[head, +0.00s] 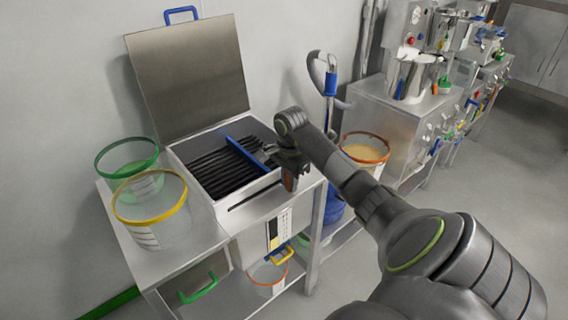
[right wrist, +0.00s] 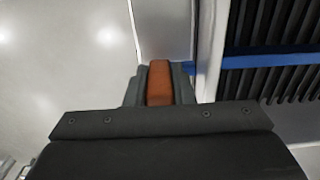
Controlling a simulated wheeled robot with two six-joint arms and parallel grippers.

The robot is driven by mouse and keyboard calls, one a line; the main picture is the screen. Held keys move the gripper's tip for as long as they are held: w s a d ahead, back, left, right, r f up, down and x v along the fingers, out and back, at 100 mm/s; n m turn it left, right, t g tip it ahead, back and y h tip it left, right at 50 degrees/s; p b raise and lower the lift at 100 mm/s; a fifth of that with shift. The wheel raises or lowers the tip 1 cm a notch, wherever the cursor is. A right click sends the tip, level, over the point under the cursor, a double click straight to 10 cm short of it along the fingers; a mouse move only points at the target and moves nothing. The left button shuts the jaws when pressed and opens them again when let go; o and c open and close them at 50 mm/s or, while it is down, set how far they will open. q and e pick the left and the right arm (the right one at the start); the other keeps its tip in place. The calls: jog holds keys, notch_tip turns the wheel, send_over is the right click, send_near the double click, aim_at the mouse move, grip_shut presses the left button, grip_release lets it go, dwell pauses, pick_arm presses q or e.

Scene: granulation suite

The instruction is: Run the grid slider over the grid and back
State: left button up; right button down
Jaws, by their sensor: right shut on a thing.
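The grid (head: 215,172), a set of dark parallel bars, lies in an open steel box on the bench. The grid slider (head: 247,156), a blue bar, lies across the bars towards their right part. In the right wrist view the blue bar (right wrist: 270,60) crosses the dark grid (right wrist: 280,85). My right gripper (head: 289,172) is at the box's right front edge, shut on the slider's orange-brown handle (right wrist: 159,84), which shows between its fingers. The join between handle and bar is hidden. My left gripper is not in view.
The box's steel lid (head: 188,80) stands open behind the grid. A yellow-rimmed bucket (head: 151,214) and a green-rimmed bucket (head: 127,158) stand left of the box. An orange-rimmed bucket (head: 365,149) stands to the right, near steel machines. My right arm crosses the right foreground.

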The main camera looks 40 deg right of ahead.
jog(key=shift+s+d+f+b, duration=0.15)
jog(key=shift+d+b, duration=1.1)
jog(key=shift+d, duration=0.8)
jog(key=shift+s+d+r+b, duration=0.1)
jog(key=shift+d+b, duration=1.1)
jog(key=shift+d, duration=1.3)
jog(key=c, duration=1.2)
grip_release()
jog(key=shift+o, duration=0.2)
jog(key=shift+r, duration=0.2)
notch_tip(320, 180, up, 17)
jog(key=p, duration=1.1)
